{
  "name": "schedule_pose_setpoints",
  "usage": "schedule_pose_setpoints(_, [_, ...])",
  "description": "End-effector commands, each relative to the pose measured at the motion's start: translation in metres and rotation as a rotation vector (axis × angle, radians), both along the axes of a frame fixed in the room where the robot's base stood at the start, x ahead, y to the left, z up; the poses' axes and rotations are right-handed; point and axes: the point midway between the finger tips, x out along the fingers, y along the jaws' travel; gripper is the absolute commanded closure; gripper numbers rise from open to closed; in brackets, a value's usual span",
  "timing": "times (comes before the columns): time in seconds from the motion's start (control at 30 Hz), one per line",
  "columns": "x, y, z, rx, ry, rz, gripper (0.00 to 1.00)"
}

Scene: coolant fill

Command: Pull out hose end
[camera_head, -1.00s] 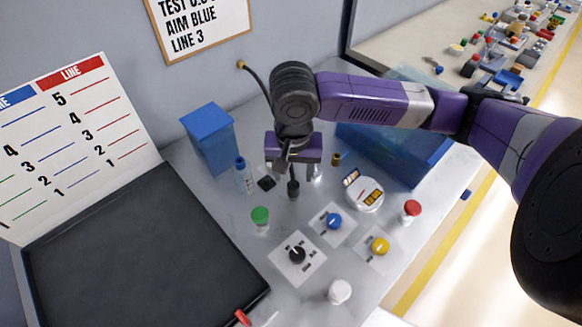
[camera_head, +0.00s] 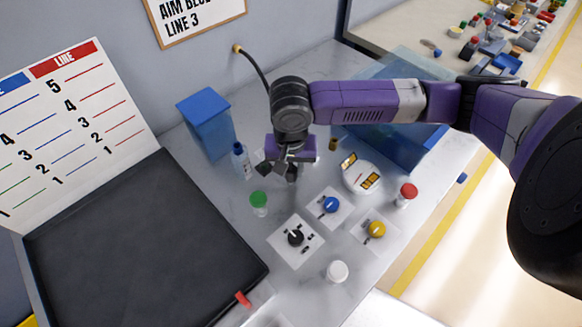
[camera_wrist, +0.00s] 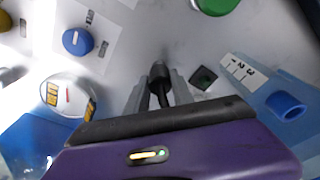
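A dark hose (camera_head: 255,62) runs from a brass-coloured fitting on the wall down behind my wrist. My gripper (camera_head: 291,167) points down over the bench. A black upright piece, apparently the hose end (camera_head: 292,176), shows just below it. In the wrist view, this black piece (camera_wrist: 159,74) has a wide collar and a thinner stem. The two grey fingers of my gripper (camera_wrist: 160,84) lie on either side of it, close in. I cannot tell whether they touch it. What the black piece sits in is hidden.
A blue box (camera_head: 206,124) and a clear bottle with a blue cap (camera_head: 242,162) stand left of my gripper. A green-capped container (camera_head: 259,204) is in front. A round white gauge (camera_head: 361,178), blue knob (camera_head: 330,204) and yellow knob (camera_head: 376,229) are to the right. A blue tub (camera_head: 405,150) stands behind.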

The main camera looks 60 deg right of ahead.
Motion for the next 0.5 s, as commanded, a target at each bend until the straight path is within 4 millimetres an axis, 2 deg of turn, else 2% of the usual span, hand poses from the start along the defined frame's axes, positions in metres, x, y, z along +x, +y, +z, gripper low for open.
schedule_pose_setpoints(0.03, [0.0001,0.0002,0.0000,0.000,-0.001,0.000,0.89])
schedule_pose_setpoints(0.1, [0.0001,0.0002,0.0001,0.000,-0.001,0.000,1.00])
schedule_pose_setpoints(0.13, [0.0001,0.0002,0.0001,0.000,-0.001,0.000,1.00])
schedule_pose_setpoints(0.17, [0.0001,0.0002,0.0001,0.000,-0.001,0.000,0.74])
schedule_pose_setpoints(0.3, [0.0002,0.0001,0.0002,0.000,-0.001,0.000,0.98])
schedule_pose_setpoints(0.5, [0.0001,0.0001,0.0013,0.000,-0.001,0.000,0.98])
